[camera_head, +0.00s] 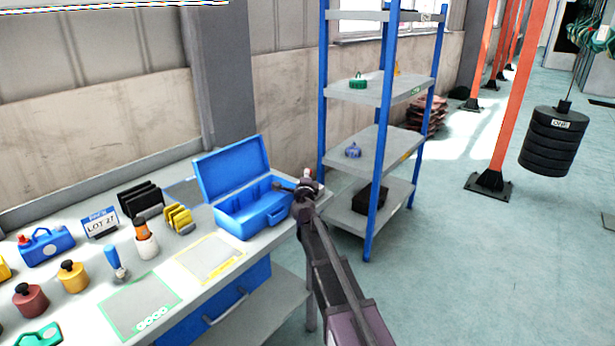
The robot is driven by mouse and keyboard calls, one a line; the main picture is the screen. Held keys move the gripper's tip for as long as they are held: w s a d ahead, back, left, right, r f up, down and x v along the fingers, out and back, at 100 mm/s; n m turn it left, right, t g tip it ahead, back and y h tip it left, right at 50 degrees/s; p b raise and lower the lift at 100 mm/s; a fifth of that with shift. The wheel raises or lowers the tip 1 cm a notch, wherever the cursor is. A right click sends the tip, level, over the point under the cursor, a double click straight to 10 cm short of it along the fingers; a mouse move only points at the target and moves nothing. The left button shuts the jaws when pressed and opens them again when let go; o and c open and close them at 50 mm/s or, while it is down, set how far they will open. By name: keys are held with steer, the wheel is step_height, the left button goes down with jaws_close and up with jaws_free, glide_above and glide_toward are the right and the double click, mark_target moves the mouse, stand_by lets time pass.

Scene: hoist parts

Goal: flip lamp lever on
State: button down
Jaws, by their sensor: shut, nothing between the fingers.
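My arm rises from the bottom of the head view to the bench's right end, and my gripper (305,190) is at its tip beside the open blue case. It is small and dark here, and it is shut and holds nothing. A small white part with a red top (307,174) shows just beyond the gripper; it may belong to the lamp, but I cannot tell. I cannot make out a lamp lever; my gripper and arm may hide it. Whether the gripper touches anything there is not clear.
The open blue case (250,224) stands on the grey bench (189,299), left of my gripper. Left of it are black and yellow racks, weights and a LOT 27 sign (100,222). A blue-posted shelf (357,90) stands behind right. Black weights (553,142) hang far right above open floor.

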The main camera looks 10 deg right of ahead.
stand_by(0.4)
steer(key=shift+s+a+r, duration=0.1)
steer(key=shift+s+r, duration=0.15)
steer(key=shift+s, duration=0.55)
steer(key=s+a+r+p, duration=0.2)
steer(key=s+r+p, duration=0.1)
steer(key=s, duration=0.8)
steer(key=shift+s+a, duration=0.3)
steer(key=shift+a, duration=0.1)
